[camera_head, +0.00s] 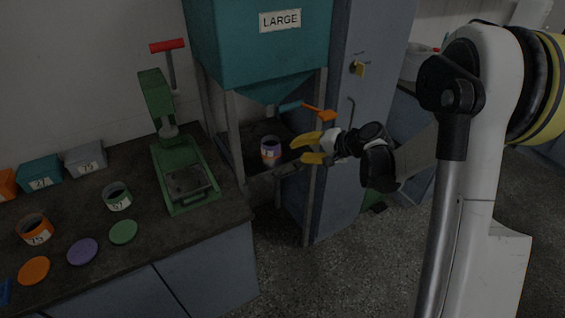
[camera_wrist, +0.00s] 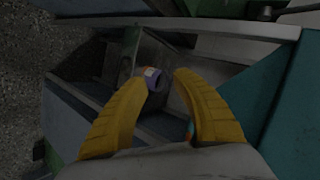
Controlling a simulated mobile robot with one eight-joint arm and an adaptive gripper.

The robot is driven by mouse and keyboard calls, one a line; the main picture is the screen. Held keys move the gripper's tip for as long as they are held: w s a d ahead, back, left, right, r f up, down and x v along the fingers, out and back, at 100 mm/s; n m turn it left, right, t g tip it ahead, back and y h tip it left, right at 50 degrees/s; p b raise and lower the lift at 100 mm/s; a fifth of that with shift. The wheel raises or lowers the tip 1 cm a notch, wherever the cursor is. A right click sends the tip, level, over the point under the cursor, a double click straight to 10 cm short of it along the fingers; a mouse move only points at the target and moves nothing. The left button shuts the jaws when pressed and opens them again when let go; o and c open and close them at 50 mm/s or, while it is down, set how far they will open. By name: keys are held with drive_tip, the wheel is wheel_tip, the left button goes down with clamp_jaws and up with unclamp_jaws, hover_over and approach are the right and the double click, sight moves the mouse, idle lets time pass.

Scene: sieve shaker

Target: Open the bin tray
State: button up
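The teal bin labelled LARGE (camera_head: 262,45) stands on a metal frame and narrows downward to its outlet. An orange handle (camera_head: 320,114) on a teal bar sticks out to the right below it; I take this for the bin tray's handle. My gripper (camera_head: 299,151) has its yellow fingers apart, just below and left of the handle, with nothing between them. In the wrist view my gripper (camera_wrist: 160,77) is also open. A can (camera_wrist: 152,80) shows beyond the fingertips, and a small teal and orange piece (camera_wrist: 190,131) is partly hidden by the right finger.
The orange and purple can (camera_head: 270,151) stands under the bin outlet, left of my fingertips. Frame legs (camera_head: 308,205) and a grey cabinet (camera_head: 362,100) stand close by. A counter at left holds a green press (camera_head: 183,180), cans and lids.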

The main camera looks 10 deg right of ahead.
drive_tip(key=w+d+f+m+t+y+b, duration=0.1)
drive_tip(key=w+d+f, duration=0.1)
drive_tip(key=f, duration=0.4)
drive_tip(key=w+d+f+m+t+y, duration=0.1)
drive_tip(key=w+d+f, duration=0.1)
drive_tip(key=f, duration=0.3)
drive_tip(key=m+t+y+b, duration=0.1)
approach(289, 174)
drive_tip(key=shift+m, duration=0.3)
drive_tip(key=b+x, duration=0.2)
drive_tip(key=x, duration=0.3)
drive_tip(key=b+x, duration=0.1)
drive_tip(key=x, duration=0.4)
drive_tip(key=shift+w+d+f+b, duration=0.15)
drive_tip(key=shift+w+f+b, duration=0.05)
drive_tip(key=shift+w+b, duration=0.2)
drive_tip(key=shift+c, duration=0.5)
drive_tip(key=shift+s, duration=0.1)
clamp_jaws()
